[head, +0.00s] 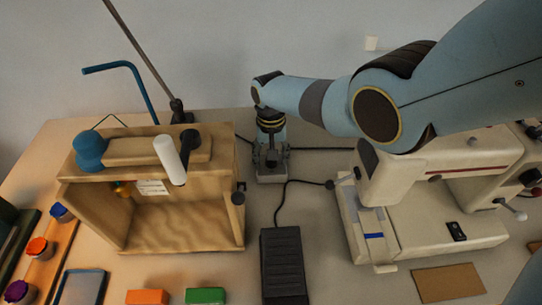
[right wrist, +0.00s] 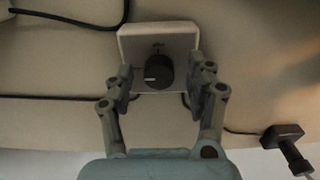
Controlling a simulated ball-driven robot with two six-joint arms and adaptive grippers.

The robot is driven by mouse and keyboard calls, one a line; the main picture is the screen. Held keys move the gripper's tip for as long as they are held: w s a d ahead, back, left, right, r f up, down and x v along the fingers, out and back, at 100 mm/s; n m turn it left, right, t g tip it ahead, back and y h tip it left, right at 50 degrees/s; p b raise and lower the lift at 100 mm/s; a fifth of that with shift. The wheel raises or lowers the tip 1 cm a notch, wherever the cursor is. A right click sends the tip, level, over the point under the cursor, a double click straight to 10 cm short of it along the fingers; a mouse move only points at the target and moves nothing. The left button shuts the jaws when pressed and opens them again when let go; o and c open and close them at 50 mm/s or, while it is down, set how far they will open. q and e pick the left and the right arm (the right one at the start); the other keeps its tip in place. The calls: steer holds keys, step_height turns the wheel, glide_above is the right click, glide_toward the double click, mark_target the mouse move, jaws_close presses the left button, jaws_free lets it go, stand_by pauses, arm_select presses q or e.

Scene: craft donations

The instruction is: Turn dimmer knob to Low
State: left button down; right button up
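The dimmer is a pale box (right wrist: 158,36) with a round black knob (right wrist: 157,72), seen in the right wrist view. A white mark on the knob points to the left of that picture. My right gripper (right wrist: 160,80) is open, one finger on each side of the knob, with a gap on both sides. In the head view my right gripper (head: 271,152) points down over the dimmer box (head: 270,178) at the back of the table and hides the knob. Any label for Low is not readable. My left gripper is not in view.
A wooden box frame (head: 225,232) stands left of the dimmer, and a cream sewing machine (head: 430,240) stands right. A black foot pedal (head: 284,265) lies in front, with cables running nearby. Orange (head: 147,297) and green (head: 205,296) blocks lie at the front edge.

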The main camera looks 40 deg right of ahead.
steer(key=shift+r, duration=0.15)
step_height(320, 180, up, 12)
stand_by(0.6)
stand_by(0.4)
